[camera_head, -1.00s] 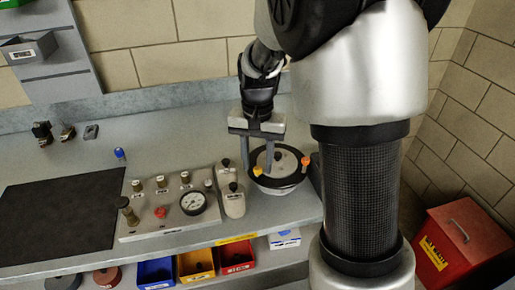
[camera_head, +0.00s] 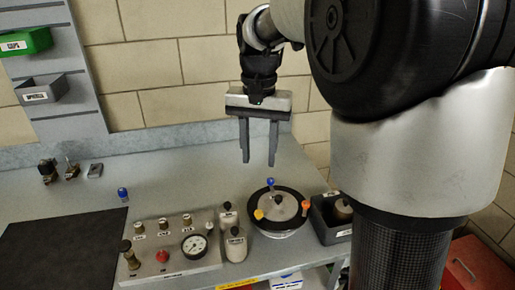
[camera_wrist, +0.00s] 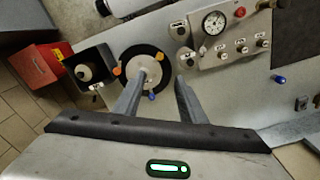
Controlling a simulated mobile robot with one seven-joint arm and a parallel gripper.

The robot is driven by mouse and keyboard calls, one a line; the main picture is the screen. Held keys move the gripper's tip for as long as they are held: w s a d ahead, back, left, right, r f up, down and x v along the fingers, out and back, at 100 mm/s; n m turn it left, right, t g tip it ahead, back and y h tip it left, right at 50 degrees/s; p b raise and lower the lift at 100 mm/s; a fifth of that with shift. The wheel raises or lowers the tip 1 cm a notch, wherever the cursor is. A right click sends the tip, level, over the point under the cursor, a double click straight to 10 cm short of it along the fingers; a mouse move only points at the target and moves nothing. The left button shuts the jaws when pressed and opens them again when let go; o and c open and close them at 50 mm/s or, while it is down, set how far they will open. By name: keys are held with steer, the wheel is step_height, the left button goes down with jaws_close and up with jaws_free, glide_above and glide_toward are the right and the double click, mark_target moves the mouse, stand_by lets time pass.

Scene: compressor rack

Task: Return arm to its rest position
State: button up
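My gripper (camera_head: 259,142) hangs above the bench, fingers pointing down and spread apart with nothing between them. In the wrist view my gripper (camera_wrist: 158,98) also shows its two fingers apart and empty. Below it on the bench is a round black-rimmed device (camera_head: 281,210) with a pale centre and blue, yellow and orange knobs. The fingertips are clear of this device. It also shows in the wrist view (camera_wrist: 141,66), partly covered by a finger.
A panel with a gauge (camera_head: 172,247) and white bottles (camera_head: 236,245) stand left of the round device. A dark bin (camera_head: 330,222) is at its right. A black mat (camera_head: 60,245) lies at left. Wall bins (camera_head: 40,88) hang at upper left. A red box (camera_head: 470,265) is at lower right.

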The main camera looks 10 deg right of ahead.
steer(key=s+r+n+t+p, duration=0.2)
steer(key=s+r+p, duration=0.2)
steer(key=s, duration=0.5)
steer(key=s+r+n+t+p, duration=0.3)
steer(key=s+r+p, duration=0.2)
steer(key=s, duration=0.4)
steer(key=shift+s+r+t, duration=0.2)
steer(key=shift+r+t, duration=0.1)
steer(key=shift+r, duration=0.15)
steer(key=shift+d, duration=0.1)
